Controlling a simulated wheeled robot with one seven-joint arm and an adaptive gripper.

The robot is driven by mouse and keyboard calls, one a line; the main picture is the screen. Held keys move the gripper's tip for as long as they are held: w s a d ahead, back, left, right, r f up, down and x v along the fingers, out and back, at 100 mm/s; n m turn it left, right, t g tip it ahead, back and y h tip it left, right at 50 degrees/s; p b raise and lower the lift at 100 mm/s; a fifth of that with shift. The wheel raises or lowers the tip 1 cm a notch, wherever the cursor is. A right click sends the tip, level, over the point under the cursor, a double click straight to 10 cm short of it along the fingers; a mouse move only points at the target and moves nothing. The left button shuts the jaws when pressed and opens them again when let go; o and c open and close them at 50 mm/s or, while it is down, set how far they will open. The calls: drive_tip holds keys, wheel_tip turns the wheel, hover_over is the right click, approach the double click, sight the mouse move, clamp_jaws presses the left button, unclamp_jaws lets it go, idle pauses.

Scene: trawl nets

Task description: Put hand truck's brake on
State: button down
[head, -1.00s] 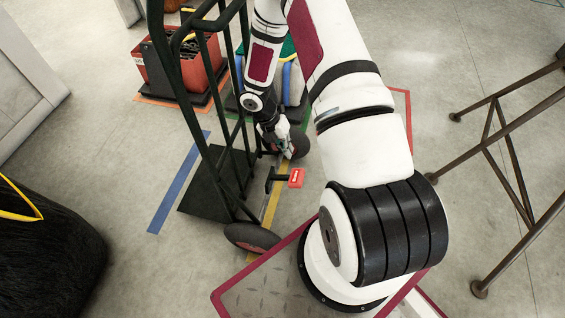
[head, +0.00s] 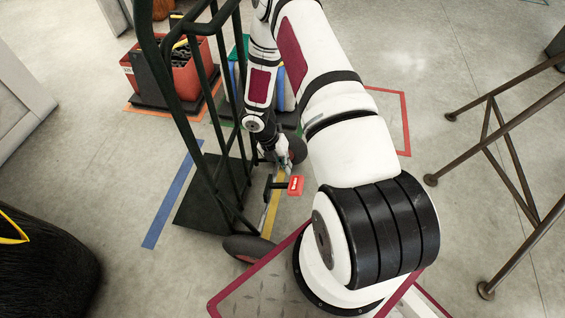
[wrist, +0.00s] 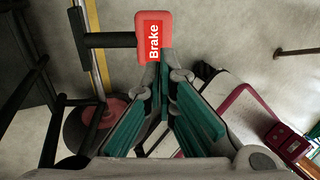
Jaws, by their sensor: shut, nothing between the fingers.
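The hand truck (head: 222,189) is a dark green metal frame with a flat plate, standing left of my arm in the head view. Its red brake pedal (head: 295,186) sticks out on a dark bar near the wheels. In the wrist view the brake pedal (wrist: 154,38), labelled "Brake", is at the top centre. My gripper (head: 284,161) is just behind the pedal in the head view. In the wrist view my gripper (wrist: 165,68) has its fingertips together, empty, at the pedal's lower right edge. I cannot tell if they touch.
Hand truck wheels (head: 250,247) stand on the floor near the brake. A red crate (head: 180,68) is at the back left. A black bag-like heap (head: 40,265) is at lower left. A brown metal frame (head: 495,130) stands at right. Floor between is clear.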

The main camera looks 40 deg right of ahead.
sight(297, 183)
drive_tip(key=b+x, duration=0.3)
drive_tip(key=x, duration=0.5)
drive_tip(key=shift+s+f, duration=0.1)
drive_tip(key=shift+f, duration=0.2)
drive_tip(key=shift+s+d+f, duration=0.1)
drive_tip(key=shift+d, duration=0.05)
